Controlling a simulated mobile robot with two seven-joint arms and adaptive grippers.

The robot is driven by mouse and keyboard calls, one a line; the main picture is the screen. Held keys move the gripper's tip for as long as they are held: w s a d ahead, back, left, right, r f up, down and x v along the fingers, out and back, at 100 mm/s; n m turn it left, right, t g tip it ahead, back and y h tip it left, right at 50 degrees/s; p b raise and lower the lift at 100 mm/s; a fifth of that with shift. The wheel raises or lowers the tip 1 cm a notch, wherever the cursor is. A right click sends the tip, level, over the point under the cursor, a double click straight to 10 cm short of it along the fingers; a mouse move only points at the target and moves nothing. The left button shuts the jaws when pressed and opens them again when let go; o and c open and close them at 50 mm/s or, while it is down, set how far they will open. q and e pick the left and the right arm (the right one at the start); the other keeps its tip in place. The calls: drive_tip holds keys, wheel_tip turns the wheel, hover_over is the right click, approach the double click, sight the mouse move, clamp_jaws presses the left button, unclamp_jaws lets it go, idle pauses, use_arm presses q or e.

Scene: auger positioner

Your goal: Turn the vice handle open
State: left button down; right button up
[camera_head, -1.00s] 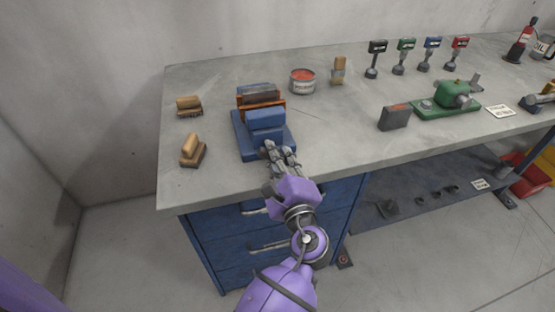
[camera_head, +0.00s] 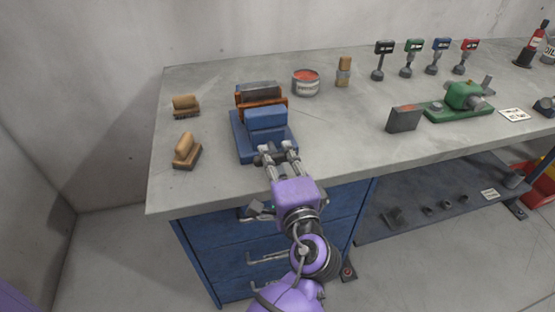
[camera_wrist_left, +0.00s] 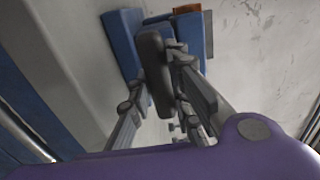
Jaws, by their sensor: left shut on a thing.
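The blue vice (camera_head: 266,120) stands near the front left of the workbench, with an orange-brown part (camera_head: 261,100) at its back. My left gripper (camera_head: 278,156) is at the vice's front side, its fingers pointing to the vice. In the left wrist view, the dark grey vice handle (camera_wrist_left: 155,75) lies between the two fingers, with the blue vice (camera_wrist_left: 122,42) just beyond. The gripper is shut on the handle. In the head view the fingers hide most of the handle. My right gripper is in neither view.
Two wooden brushes (camera_head: 186,150) (camera_head: 185,105) lie left of the vice. A tin with red contents (camera_head: 306,84) and a small wooden-topped item (camera_head: 343,72) stand behind it to the right. A grey block (camera_head: 404,119) and a green machine (camera_head: 462,98) stand farther right. The bench front edge is close below.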

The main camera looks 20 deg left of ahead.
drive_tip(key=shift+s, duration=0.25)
use_arm(q)
drive_tip(key=c, duration=1.6)
unclamp_jaws()
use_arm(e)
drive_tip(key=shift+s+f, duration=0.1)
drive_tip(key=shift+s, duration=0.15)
